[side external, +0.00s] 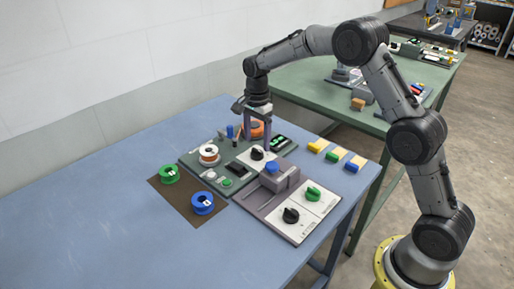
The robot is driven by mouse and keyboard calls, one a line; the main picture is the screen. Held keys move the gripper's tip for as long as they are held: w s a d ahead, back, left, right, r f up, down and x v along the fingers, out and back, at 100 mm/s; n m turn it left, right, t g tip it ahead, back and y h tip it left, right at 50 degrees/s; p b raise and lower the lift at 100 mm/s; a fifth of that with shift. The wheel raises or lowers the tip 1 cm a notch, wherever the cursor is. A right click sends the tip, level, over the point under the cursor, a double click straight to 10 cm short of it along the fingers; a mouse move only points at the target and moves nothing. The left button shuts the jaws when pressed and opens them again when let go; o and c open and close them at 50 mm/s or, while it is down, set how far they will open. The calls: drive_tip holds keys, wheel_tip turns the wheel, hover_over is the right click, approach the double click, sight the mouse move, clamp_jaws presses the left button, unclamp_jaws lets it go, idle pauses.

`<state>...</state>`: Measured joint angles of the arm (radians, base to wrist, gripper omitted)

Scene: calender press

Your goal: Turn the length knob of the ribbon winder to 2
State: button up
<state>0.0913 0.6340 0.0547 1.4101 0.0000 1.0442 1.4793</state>
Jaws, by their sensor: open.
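The green panel (196,164) on the blue table carries a ribbon spool and looks like the ribbon winder. A black knob with a pale pointer (257,153) sits on its white dial plate (246,161); I take it for the length knob. The dial marks are too small to read, so its setting cannot be told. My gripper (257,141) points down over the back of this panel, open, with its fingers near the knob. I cannot tell whether they touch it or stand behind it. An orange spool (257,129) is partly hidden behind the fingers.
Green (169,174) and blue (202,203) spools lie on a brown mat (180,203). Several coloured blocks line the right. The table's left is clear.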

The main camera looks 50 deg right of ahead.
sight(257, 150)
drive_tip(key=shift+f, duration=1.9)
drive_tip(key=shift+c, duration=0.2)
clamp_jaws()
